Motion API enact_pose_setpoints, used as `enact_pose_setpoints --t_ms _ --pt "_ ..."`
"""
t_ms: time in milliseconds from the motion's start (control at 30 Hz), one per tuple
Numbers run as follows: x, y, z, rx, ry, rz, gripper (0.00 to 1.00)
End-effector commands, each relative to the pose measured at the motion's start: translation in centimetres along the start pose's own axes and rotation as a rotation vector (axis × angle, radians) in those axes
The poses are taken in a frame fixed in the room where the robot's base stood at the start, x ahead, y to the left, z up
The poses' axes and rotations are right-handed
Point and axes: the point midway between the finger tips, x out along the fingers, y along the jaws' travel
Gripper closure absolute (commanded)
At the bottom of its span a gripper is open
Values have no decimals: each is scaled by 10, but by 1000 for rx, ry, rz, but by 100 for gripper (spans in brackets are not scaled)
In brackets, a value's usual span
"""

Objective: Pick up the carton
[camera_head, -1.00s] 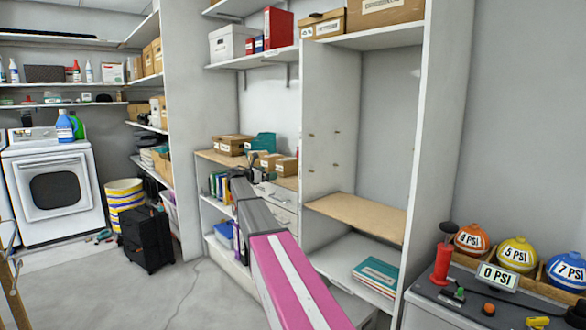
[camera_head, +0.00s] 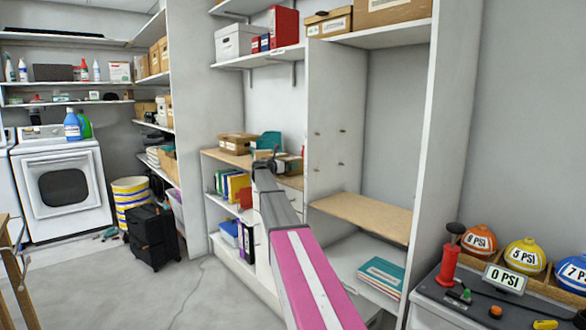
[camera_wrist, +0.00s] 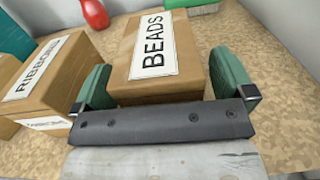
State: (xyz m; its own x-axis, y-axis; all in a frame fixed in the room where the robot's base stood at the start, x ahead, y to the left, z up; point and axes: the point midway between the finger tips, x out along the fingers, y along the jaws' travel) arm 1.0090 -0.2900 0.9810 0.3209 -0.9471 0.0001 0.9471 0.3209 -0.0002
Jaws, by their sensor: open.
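In the wrist view a brown carton (camera_wrist: 125,85) with a white BEADS label stands on a speckled wooden top. My gripper (camera_wrist: 156,85) is open, with one green fingertip on each side of the carton's near end. A gap shows between the right finger and the carton. The left finger is close to the carton's left side; I cannot tell whether it touches.
A second brown box labelled RIBBONS (camera_wrist: 42,78) stands just left of the left finger. A red bottle-shaped thing (camera_wrist: 95,13) and a green object (camera_wrist: 190,3) lie behind the carton. Bare wooden top (camera_wrist: 275,90) is free on the right. A tall shelf panel (camera_head: 335,120) rises right of the counter.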

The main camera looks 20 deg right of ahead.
Motion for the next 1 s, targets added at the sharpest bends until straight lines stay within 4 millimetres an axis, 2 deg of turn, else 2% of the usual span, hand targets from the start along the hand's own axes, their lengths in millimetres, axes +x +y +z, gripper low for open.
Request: enact_pose_setpoints --t_ms 100,333,500,833,1000 --pt "13 1 0 0 0 -1 0" --pt "14 0 0 0 0 0 0" --pt "14 0 0 0 0 0 54" --pt "14 0 2 0 0 0 54" --pt "14 0 11 1 0 0 54"
